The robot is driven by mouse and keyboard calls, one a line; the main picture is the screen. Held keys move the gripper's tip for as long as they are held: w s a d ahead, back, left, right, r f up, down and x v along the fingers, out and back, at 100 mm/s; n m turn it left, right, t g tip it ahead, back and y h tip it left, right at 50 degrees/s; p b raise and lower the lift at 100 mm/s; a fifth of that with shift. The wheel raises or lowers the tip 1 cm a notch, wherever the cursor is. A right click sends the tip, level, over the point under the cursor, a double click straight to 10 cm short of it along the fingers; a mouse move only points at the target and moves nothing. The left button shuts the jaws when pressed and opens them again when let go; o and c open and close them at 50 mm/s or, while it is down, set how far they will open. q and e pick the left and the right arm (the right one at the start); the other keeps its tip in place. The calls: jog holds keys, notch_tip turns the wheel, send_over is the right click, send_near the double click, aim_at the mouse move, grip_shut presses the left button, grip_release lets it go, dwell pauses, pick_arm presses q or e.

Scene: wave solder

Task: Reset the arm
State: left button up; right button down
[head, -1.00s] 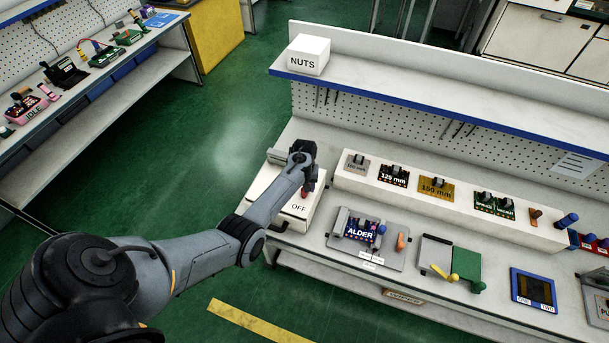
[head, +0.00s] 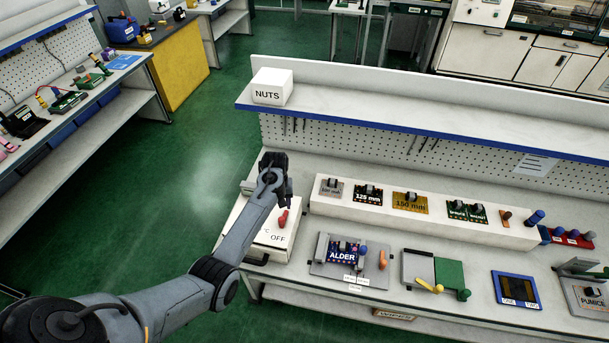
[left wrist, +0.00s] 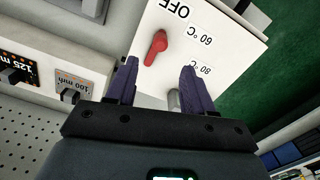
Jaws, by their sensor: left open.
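My left gripper (head: 274,165) is above the left end of the workbench in the head view, over a white box with a red lever (head: 283,218) and an "OFF" label. In the left wrist view the gripper's two dark fingers (left wrist: 160,85) are apart with nothing held between them. The red lever (left wrist: 156,48) stands beyond the fingertips, on the white panel (left wrist: 215,65) marked "OFF", "60 °C" and "80 °C". The fingers look apart from the lever. A grey post shows between the fingers, partly hidden. My right gripper is not in view.
A white "NUTS" box (head: 272,86) sits on the upper shelf (head: 380,112). A white block (head: 425,220) with labelled parts runs along the bench. The "ALDER" fixture (head: 345,252) and a blue-framed "ONE/TWO" tray (head: 516,290) lie in front. Green floor is clear at left.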

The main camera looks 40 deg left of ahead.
pick_arm(q)
jog(key=shift+f, duration=0.1)
jog(key=s+f, duration=0.2)
jog(key=s, duration=0.1)
jog(key=s+f+g+p, duration=0.1)
jog(key=s+f, duration=0.1)
jog(key=s+d+f+g, duration=0.1)
jog(key=s+f, duration=0.1)
jog(key=s, duration=0.1)
jog(key=shift+s+f, duration=0.35)
jog(key=shift+f, duration=0.05)
jog(key=s+d+f+m+g+y+p, duration=0.1)
jog(key=s+d+m, duration=0.15)
jog(key=s, duration=0.35)
jog(key=s+d+f+m+p, duration=0.1)
jog(key=s+d+f+p, duration=0.15)
jog(key=s, duration=0.45)
jog(key=s+d+r+m+t, duration=0.2)
jog(key=s+d+r+m, duration=0.35)
jog(key=d, duration=0.65)
jog(key=w+d+r+m+t, duration=0.1)
jog(key=d+r+t, duration=0.1)
jog(key=d+r, duration=0.3)
jog(key=w+d+r+m+t+h+p, duration=0.1)
jog(key=d+r, duration=0.4)
jog(key=r, duration=0.7)
jog(key=shift+w+r+m+t, duration=0.15)
jog(key=shift+r+m+t, duration=0.15)
jog(key=shift+t, duration=0.5)
jog(key=shift+f, duration=0.1)
